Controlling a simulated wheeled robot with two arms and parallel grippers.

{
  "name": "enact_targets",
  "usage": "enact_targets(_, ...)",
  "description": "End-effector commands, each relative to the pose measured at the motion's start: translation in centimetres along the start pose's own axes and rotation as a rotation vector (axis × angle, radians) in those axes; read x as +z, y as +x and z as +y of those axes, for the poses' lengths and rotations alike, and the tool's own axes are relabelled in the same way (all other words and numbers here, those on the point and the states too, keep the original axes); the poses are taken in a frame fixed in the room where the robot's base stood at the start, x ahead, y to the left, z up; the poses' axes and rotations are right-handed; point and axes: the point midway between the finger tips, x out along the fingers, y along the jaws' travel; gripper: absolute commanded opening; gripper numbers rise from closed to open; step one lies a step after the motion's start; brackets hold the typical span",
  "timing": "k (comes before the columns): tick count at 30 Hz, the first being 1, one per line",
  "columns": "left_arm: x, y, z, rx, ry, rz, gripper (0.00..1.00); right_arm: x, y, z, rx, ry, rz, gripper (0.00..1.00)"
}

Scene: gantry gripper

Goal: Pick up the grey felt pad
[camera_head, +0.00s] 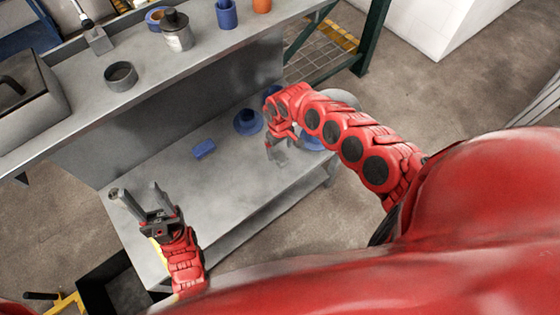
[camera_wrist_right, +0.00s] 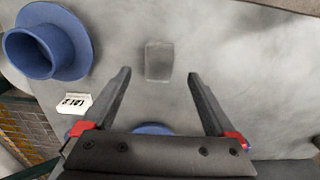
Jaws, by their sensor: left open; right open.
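The grey felt pad (camera_wrist_right: 159,61) is a small, darker grey rectangle lying flat on the grey metal surface. In the right wrist view it lies ahead of and between the two fingertips of my right gripper (camera_wrist_right: 159,76), with nothing held. In the head view my right gripper (camera_head: 277,157) is over the right part of the lower shelf, and I cannot make out the pad clearly there. My left gripper (camera_head: 135,192) is open and empty over the shelf's front left end.
On the lower shelf (camera_head: 180,190) are a blue flanged part (camera_head: 248,122), also in the wrist view (camera_wrist_right: 72,35), and a blue block (camera_head: 203,149). A white label tag (camera_wrist_right: 74,103) lies nearby. The upper bench (camera_head: 140,100) holds a grey ring (camera_head: 121,75) and several containers.

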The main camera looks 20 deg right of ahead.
Motion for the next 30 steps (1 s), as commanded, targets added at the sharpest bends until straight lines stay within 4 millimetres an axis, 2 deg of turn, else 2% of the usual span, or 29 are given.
enact_targets(5, 0.0, -0.3, 0.0, 0.0, 0.0, 0.0, 0.5, -0.1, 1.2, 0.0, 0.0, 0.0, 0.002, 0.91)
enact_targets(13, 0.3, -1.7, 0.1, 0.0, 0.0, 0.0, 0.5, -0.1, 5.3, 0.0, 0.0, 0.001, 0.003, 0.91)
enact_targets(22, 0.3, -1.7, 0.1, 0.0, 0.0, 0.0, 0.5, 0.0, 5.7, 0.2, 0.002, 0.001, 0.003, 0.91)
enact_targets(23, 0.3, -1.7, 0.1, 0.0, 0.0, 0.0, 0.5, 0.0, 5.7, 0.2, 0.002, 0.001, 0.003, 0.89)
enact_targets(30, 0.3, -1.7, 0.1, 0.0, 0.0, 0.0, 0.5, 0.0, 5.7, 0.1, 0.002, 0.001, 0.003, 0.46)
